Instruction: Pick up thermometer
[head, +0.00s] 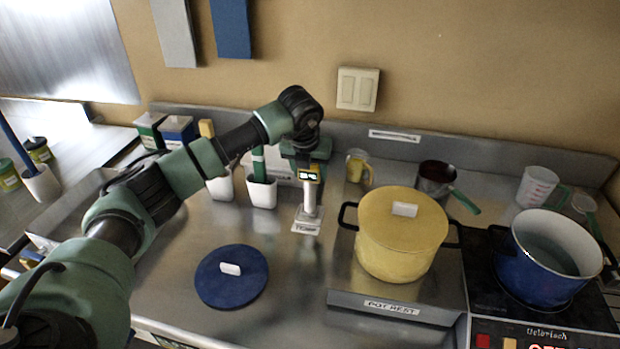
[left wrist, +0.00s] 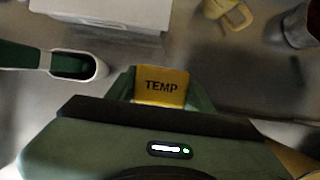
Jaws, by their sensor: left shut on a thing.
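The thermometer (head: 310,175) has a yellow head with a small display and a pale stem below it. In the left wrist view its yellow top (left wrist: 161,87) reads TEMP. My left gripper (head: 306,160) points down from above and is shut on the yellow head; its green fingers (left wrist: 161,92) show on both sides of it. The stem runs down to a small labelled stand (head: 307,224) on the steel counter. I cannot tell whether its lower end is still inside the stand. My right gripper is not in view.
A white holder (head: 261,192) with a green handle stands just left of the thermometer. A yellow jug (head: 358,167) is behind to the right. The yellow lidded pot (head: 398,255) stands right; a blue pot (head: 545,280) sits on the hob. A blue lid (head: 230,289) lies in front.

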